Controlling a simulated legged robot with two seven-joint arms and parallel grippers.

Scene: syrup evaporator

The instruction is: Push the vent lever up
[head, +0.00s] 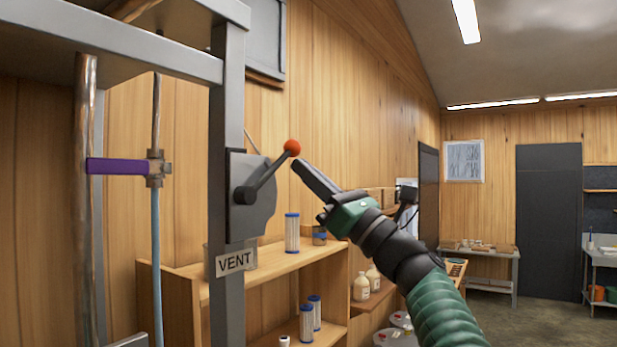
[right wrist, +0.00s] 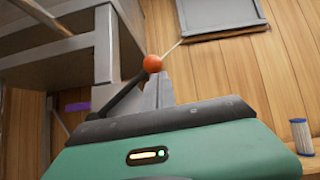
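The vent lever (head: 265,176) is a dark bar with an orange-red ball knob (head: 292,147). It slants up and to the right from its pivot on a grey plate (head: 253,210), above a white VENT label (head: 235,262). My right gripper (head: 298,166) has its fingers together and empty, with the tips just below and right of the knob. In the right wrist view, the knob (right wrist: 152,64) shows just beyond the fingertips (right wrist: 158,80). I cannot tell whether they touch. My left gripper is in neither view.
A grey metal frame post (head: 227,130) carries the lever plate. A pipe with a purple-handled valve (head: 118,166) stands at left. Wooden shelves (head: 280,262) with filters and jugs stand behind, below the lever. Open floor lies at the right.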

